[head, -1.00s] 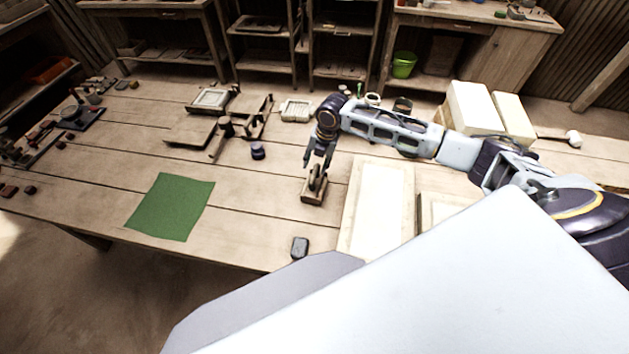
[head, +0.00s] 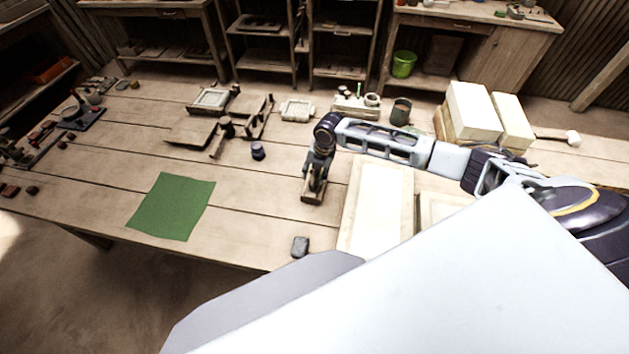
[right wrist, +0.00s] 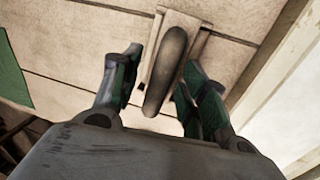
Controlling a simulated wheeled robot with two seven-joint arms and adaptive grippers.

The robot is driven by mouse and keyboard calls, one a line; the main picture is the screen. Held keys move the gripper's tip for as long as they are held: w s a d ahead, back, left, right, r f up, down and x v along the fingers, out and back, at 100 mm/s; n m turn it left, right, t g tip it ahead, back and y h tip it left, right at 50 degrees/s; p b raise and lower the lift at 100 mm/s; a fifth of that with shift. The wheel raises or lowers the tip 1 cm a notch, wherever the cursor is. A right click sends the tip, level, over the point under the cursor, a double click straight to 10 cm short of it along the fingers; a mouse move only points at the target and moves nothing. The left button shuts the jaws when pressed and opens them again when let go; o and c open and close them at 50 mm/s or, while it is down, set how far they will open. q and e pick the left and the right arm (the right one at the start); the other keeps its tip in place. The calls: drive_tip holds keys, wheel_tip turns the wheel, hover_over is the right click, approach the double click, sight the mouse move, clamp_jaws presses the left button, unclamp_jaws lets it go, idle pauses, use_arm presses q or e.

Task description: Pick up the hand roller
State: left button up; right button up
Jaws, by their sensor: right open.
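The hand roller (head: 312,198) stands in its small wooden holder on the table, left of the pale framed slab, with its upper part largely hidden by my right gripper (head: 316,180) in the head view. In the right wrist view, the roller's dark rounded grip (right wrist: 168,70) runs between the two fingers of my right gripper (right wrist: 160,68). The fingers are apart on either side of it, with a gap visible at least on the left. My left gripper is not in view.
A pale slab in a wooden frame (head: 375,205) lies just right of the roller. Bare planks surround the roller's left side.

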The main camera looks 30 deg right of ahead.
clamp_jaws()
drive_tip(key=shift+w+r, duration=0.1)
idle(0.4)
drive_tip(key=shift+r+b, duration=0.4)
drive_tip(key=shift+r, duration=4.55)
drive_tip(key=c, duration=0.6)
unclamp_jaws()
clamp_jaws()
